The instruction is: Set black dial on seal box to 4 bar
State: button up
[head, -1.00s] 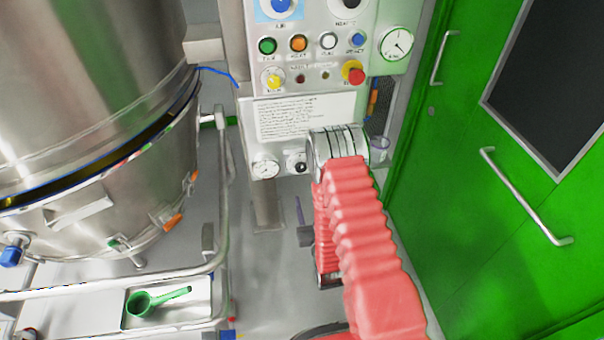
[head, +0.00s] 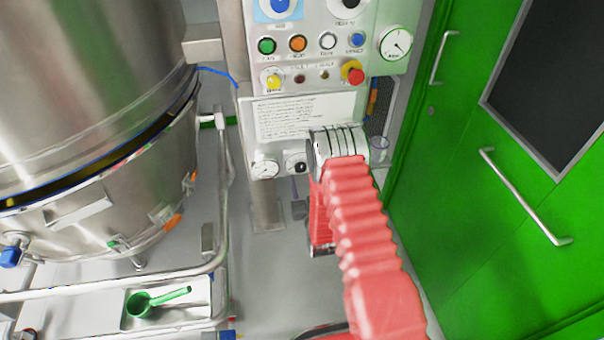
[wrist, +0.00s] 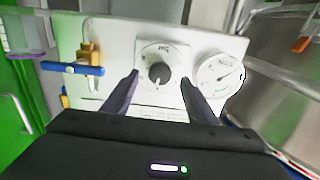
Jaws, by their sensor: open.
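The black dial (wrist: 159,74) is a round knob on a pale square plate with markings, on the white front of the seal box (wrist: 120,45). In the head view the dial (head: 299,163) shows at the box's lower edge, just left of my wrist. My gripper (wrist: 159,79) is open, with its two dark fingers on either side of the dial in the wrist view. I see no clear contact. The box appears upside down there, and the dial's setting is too small to read. A white round gauge (wrist: 220,75) sits beside the dial.
A blue-handled valve (wrist: 72,69) is on the other side of the dial. Above the box in the head view is a button panel with a red emergency knob (head: 352,72). A steel vessel (head: 90,90) stands left; green doors (head: 450,210) are right.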

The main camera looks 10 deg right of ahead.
aim_at(301, 170)
jog(key=shift+w, duration=2)
jog(key=c, duration=1.1)
jog(key=shift+o, duration=0.2)
jog(key=shift+n, duration=1)
jog(key=o, duration=1.1)
jog(key=shift+c, duration=0.2)
jog(key=shift+s, duration=0.15)
